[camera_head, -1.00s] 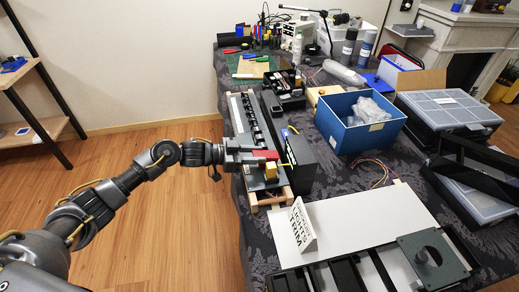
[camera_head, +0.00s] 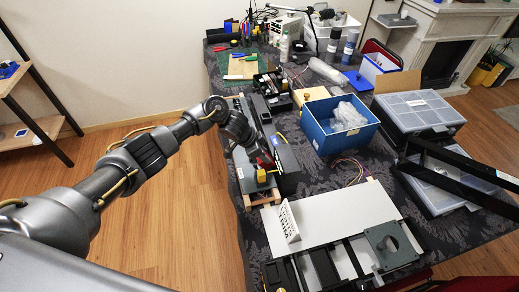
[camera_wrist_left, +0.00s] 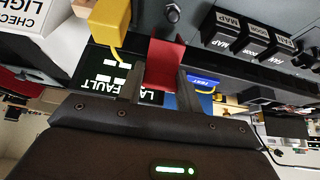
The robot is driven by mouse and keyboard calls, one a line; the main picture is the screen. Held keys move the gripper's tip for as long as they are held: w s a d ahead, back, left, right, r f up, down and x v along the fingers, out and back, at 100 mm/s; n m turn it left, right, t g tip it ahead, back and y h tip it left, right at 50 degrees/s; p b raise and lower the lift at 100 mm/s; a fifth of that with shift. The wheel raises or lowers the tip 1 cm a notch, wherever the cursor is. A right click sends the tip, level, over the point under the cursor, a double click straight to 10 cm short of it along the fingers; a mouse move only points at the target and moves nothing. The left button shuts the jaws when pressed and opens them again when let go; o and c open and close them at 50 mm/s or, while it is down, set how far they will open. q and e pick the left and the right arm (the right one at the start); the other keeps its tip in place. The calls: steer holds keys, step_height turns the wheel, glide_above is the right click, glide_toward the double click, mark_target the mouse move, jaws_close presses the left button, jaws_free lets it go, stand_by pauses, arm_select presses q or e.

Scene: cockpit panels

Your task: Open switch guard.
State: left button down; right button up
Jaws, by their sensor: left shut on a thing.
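The red switch guard (camera_wrist_left: 165,62) is in the left wrist view, between the two fingers of my left gripper (camera_wrist_left: 160,88), which is shut on it. In the head view the red guard (camera_head: 265,160) shows only partly at the gripper (camera_head: 256,156), on the dark panel unit at the table's left edge. My forearm slopes down to it from the upper left. The guard's hinge and its exact angle are hard to tell. A yellow guard (camera_wrist_left: 110,22) is just left of the red one in the wrist view, apart from the gripper. My right gripper is not in view.
A blue-marked label (camera_wrist_left: 203,82) and MAP and FAN buttons (camera_wrist_left: 245,35) lie right of the guard. A blue bin (camera_head: 340,125) stands right of the panel unit. A white sign (camera_head: 289,221) stands on a light plate in front. Open floor lies left.

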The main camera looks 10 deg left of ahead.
arm_select(q)
steer(key=shift+w+d+r+y+p, duration=0.15)
steer(key=shift+w+d+y+p, duration=0.2)
steer(key=shift+d+y, duration=0.2)
steer(key=shift+d+g, duration=0.1)
steer(key=shift+g, duration=0.2)
steer(key=c, duration=1.3)
jaws_free()
steer(key=shift+d, duration=0.1)
steer(key=o, duration=0.3)
steer(key=shift+w, duration=0.1)
steer(key=shift+o, duration=0.2)
